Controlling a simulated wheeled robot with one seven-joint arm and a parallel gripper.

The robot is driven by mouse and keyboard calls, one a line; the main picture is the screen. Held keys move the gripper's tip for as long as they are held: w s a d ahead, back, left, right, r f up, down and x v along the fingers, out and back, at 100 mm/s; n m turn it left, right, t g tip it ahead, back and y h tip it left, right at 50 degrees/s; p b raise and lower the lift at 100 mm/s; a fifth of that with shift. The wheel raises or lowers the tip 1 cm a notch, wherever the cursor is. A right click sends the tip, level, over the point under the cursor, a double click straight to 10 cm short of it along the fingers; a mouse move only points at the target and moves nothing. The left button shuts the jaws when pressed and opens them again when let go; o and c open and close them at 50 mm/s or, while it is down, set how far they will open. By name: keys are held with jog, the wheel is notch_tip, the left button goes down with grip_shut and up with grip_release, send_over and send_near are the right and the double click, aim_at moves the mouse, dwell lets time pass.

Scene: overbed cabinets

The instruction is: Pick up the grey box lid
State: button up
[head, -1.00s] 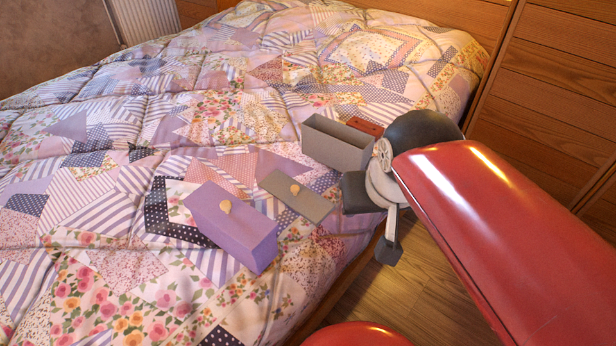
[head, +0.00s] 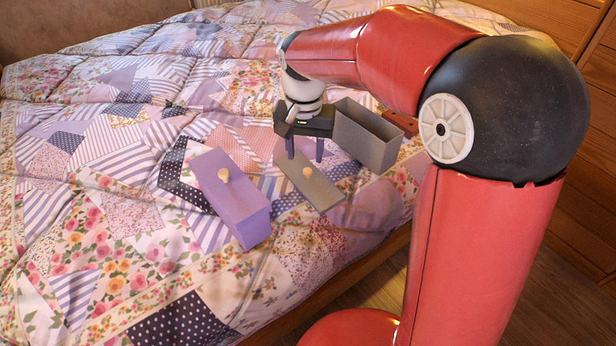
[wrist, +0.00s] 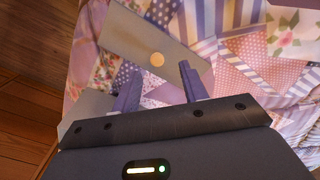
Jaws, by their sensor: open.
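The grey box lid (head: 317,190) is a flat grey panel with a round wooden knob (head: 307,172). It lies on the patchwork quilt between the purple box and the open grey box. My gripper (head: 305,156) hangs over the lid's far end, fingers pointing down. In the wrist view, the lid (wrist: 125,38) lies beyond the two fingers, and its knob (wrist: 157,59) shows just past the fingertips, roughly between them. My gripper (wrist: 158,72) is open with nothing between the fingers. I cannot tell its exact height above the lid.
A purple box (head: 232,197) with a knobbed lid stands left of the grey lid. The open grey box (head: 367,135) stands to the right, close to my gripper. A small reddish-brown object (head: 402,122) lies behind it. The bed's edge drops to a wooden floor.

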aim_at(307, 170)
jog(key=f, duration=0.5)
jog(key=shift+w+d+b, duration=0.1)
jog(key=shift+d+b, duration=0.15)
jog(key=shift+b, duration=0.1)
grip_shut()
jog(key=shift+r, duration=0.1)
